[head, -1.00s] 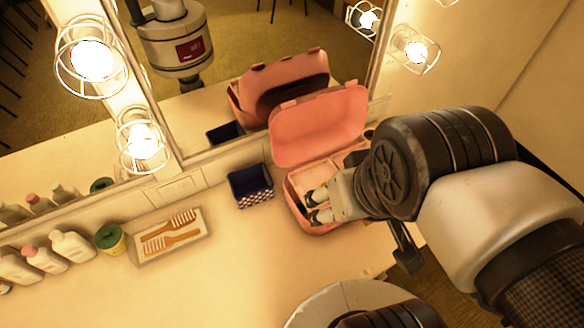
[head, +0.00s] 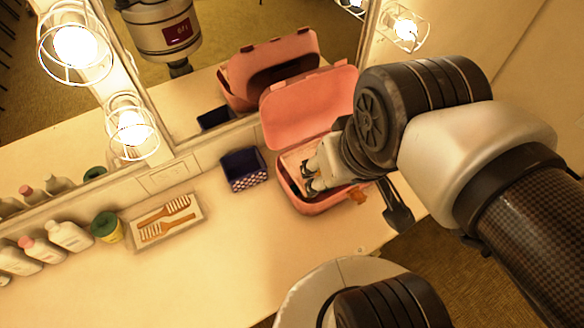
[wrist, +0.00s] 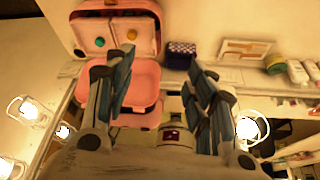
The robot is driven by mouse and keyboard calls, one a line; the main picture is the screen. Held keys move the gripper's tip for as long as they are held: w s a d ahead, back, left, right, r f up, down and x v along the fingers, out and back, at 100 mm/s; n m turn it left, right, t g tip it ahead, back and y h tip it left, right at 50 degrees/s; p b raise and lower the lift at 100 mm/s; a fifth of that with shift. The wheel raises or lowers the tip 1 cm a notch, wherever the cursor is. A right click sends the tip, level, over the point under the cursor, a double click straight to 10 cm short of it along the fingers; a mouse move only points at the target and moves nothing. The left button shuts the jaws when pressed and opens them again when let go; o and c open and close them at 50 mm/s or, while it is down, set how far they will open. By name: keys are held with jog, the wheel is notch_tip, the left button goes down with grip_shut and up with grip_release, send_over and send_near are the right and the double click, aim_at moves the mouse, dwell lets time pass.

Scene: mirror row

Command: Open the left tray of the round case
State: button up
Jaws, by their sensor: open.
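The pink case (head: 322,208) has rounded corners and stands on the counter with its lid (head: 305,112) raised at the back. A pale tray (head: 291,161) shows in its left part, with dark interior in front of it and to its right. My gripper (head: 311,181) is open, its fingertips over the left part of the case by the tray; whether they touch it I cannot tell. The wrist view shows my spread fingers (wrist: 160,65) with nothing clearly between them, and the case (wrist: 115,8) upside down at upper left, with small round coloured things inside.
A dark blue basket (head: 244,170) stands just left of the case. Further left are a tray with two combs (head: 166,221), a green-lidded jar (head: 106,227) and several bottles (head: 68,236). The mirror (head: 210,80) and hot-looking lamps (head: 75,45) stand behind. The front counter is clear.

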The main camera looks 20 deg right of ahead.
jog(key=shift+n+g, duration=0.4)
jog(key=shift+g, duration=0.3)
jog(key=w, duration=0.5)
jog(key=w+f, duration=0.1)
jog(key=w, duration=0.2)
jog(key=shift+w+d, duration=0.1)
jog(key=shift+w, duration=0.15)
jog(key=c, duration=0.4)
jog(key=n+g+p, duration=0.1)
jog(key=n+g, duration=0.1)
jog(key=g, duration=0.1)
send_over(294, 171)
notch_tip(294, 171, down, 17)
notch_tip(294, 171, down, 18)
jog(key=shift+s+r+b, duration=0.1)
jog(key=shift+r+b, duration=0.1)
jog(key=shift+b, duration=0.85)
grip_shut()
